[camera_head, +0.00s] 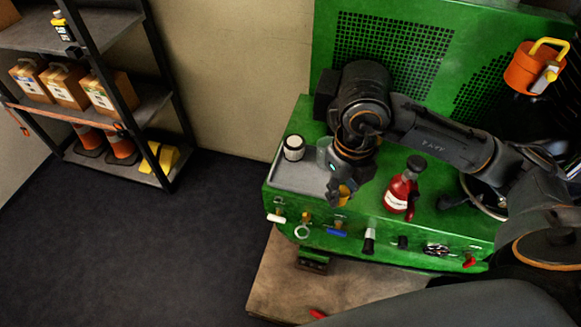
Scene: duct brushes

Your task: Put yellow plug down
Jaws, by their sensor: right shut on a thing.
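My right gripper (338,193) reaches in from the right and points down over the front part of the green machine's top. It is shut on the yellow plug (345,191), of which only a small yellow-orange part shows between the dark fingers. The rest of the plug is hidden by the gripper. It is close to the right end of the grey tray (290,180) on the green workbench (435,225). I cannot tell whether the plug touches the surface. My left gripper is not in view.
A white jar with a dark lid (294,148) stands at the tray's back. A red bottle (401,192) stands right of my gripper. Several knobs and hooks line the front panel. An orange container (532,68) hangs at the back right. Shelves (120,105) stand left; the tray's front is clear.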

